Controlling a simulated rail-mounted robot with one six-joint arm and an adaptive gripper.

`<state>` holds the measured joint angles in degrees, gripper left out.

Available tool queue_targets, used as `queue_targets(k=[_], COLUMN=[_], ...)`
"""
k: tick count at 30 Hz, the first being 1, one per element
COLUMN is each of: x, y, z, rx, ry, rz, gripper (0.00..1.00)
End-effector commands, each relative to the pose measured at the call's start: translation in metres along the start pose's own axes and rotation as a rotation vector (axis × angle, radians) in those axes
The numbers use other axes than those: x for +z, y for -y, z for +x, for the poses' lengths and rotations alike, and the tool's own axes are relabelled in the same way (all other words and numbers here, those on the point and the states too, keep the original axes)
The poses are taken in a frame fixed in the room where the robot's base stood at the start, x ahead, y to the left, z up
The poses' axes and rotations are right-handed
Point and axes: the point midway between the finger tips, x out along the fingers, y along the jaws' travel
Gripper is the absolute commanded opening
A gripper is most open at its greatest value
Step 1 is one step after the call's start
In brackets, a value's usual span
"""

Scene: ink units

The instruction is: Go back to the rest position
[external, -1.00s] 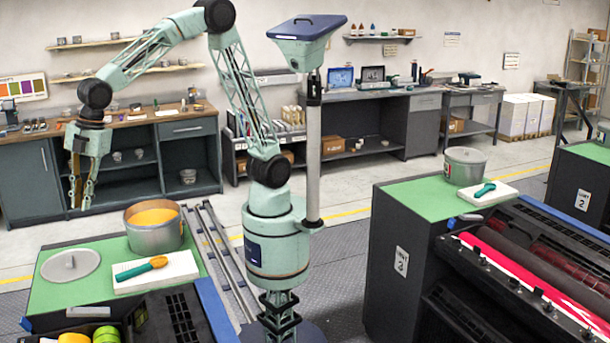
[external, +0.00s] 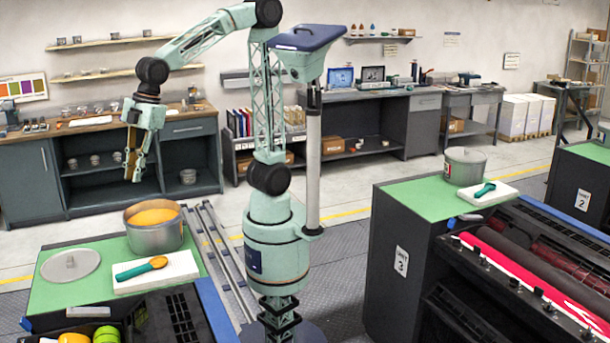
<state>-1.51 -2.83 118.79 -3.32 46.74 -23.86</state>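My gripper (external: 135,168) hangs in the air above and behind the near left unit, its fingers pointing down. It is clear of the pot. The fingers overlap in this view, so the gap between them is hard to judge, and I see no object in them. Below it, an open metal pot (external: 155,238) of orange ink stands on the unit's green top (external: 48,296). My arm rises from its column and bends over to the left.
A grey lid (external: 70,264) and a green-handled spatula (external: 140,268) on a white pad (external: 185,266) lie beside the pot. Benches with shelves line the back wall. Unit 3 (external: 400,262) stands at right.

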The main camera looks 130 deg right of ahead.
Motion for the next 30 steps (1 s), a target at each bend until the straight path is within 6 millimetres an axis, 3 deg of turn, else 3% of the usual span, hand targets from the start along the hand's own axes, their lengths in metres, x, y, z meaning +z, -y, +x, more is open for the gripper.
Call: queue_targets(k=[15, 30], x=[0.089, 0.176], y=[0.043, 0.088], z=[-0.024, -0.029], rx=[-0.004, -0.01], ry=[-0.017, -0.03], rz=[0.149, 0.292], gripper=[0.12, 0.12])
